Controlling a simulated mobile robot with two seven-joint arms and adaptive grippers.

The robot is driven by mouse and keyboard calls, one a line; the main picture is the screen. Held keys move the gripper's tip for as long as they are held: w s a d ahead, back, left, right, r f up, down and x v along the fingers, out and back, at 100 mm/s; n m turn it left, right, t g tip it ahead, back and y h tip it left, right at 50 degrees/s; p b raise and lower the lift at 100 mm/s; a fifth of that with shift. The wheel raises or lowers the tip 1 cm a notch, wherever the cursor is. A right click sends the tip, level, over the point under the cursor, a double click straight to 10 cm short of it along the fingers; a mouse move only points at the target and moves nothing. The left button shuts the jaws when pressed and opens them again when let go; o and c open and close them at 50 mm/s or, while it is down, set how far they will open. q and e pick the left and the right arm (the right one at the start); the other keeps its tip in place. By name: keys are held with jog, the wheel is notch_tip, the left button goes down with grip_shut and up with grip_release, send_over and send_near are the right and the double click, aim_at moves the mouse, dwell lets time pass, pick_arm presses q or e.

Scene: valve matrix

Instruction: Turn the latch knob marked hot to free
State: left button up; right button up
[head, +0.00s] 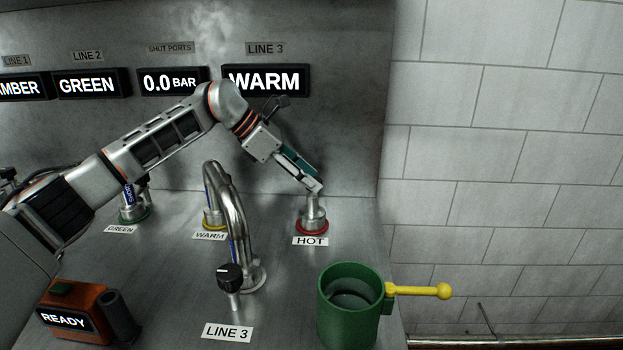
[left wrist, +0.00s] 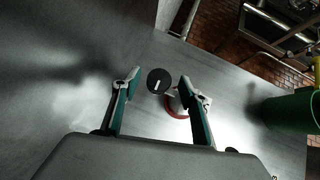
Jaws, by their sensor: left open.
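The hot latch knob (head: 312,212) stands on a red ring above the HOT label (head: 310,241) in the head view. In the left wrist view the knob's round black top (left wrist: 158,80) with a white mark lies between the fingertips, and the red ring (left wrist: 177,107) shows behind it. My left gripper (head: 316,187) reaches down to the knob from the upper left; in the left wrist view (left wrist: 158,82) its fingers are open, one on each side of the knob top. I cannot tell whether they touch it. My right gripper is not in view.
A curved metal spout with a black knob (head: 229,274) stands left of the hot knob, by the LINE 3 label (head: 227,332). A green mug (head: 347,315) with a yellow handle stands in front right. The WARM display (head: 264,80) is on the back panel.

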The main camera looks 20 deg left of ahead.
pick_arm(q)
jog(key=shift+w+d+f, duration=0.15)
jog(key=shift+d+f, duration=0.05)
jog(key=shift+f, duration=0.05)
jog(key=c, duration=1.1)
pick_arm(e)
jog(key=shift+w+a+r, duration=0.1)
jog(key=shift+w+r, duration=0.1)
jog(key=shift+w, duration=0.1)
